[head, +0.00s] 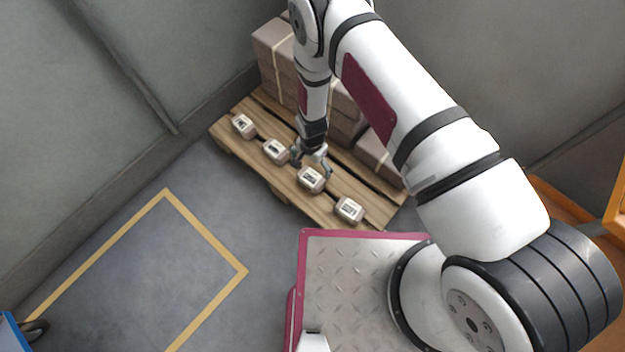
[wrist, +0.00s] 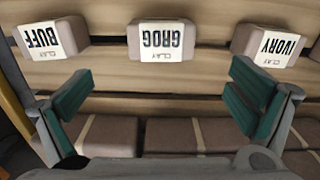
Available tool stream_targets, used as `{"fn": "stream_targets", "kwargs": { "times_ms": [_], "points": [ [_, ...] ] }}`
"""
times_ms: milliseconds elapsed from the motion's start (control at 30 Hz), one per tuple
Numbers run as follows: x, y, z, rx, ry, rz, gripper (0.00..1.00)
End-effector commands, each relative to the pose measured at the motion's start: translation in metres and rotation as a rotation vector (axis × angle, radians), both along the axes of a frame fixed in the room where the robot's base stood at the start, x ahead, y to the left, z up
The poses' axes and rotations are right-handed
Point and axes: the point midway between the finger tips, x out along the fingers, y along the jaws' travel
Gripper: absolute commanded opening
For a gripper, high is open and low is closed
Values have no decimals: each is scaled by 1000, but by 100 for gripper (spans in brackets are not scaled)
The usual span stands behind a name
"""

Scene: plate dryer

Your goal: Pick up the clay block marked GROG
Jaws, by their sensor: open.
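The clay block marked GROG (wrist: 160,42) is at the top middle of the wrist view, its white label upside down. By its place in the row, it appears to be the third block from the left (head: 311,180) in the head view, where I cannot read the label. It rests on the wooden pallet (head: 295,196). My gripper (head: 312,164) is open and empty, just on the stack side of that block. In the wrist view, the GROG block lies beyond the gap between the two green-padded fingers (wrist: 160,92), roughly centred between them.
The block marked BUFF (wrist: 52,38) and the block marked IVORY (wrist: 268,43) flank GROG with gaps between. Another similar block (head: 243,125) sits at the row's left end. Wrapped brown packages (head: 274,48) are stacked on the pallet's far side. Grey floor (head: 150,260) lies clear left.

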Motion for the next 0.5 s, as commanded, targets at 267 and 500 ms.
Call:
{"fn": "stream_targets", "kwargs": {
  "times_ms": [267,500],
  "points": [
    [-1,0,-52,-1,2,2,100],
    [0,0,-65,0,1,2,100]
  ]
}}
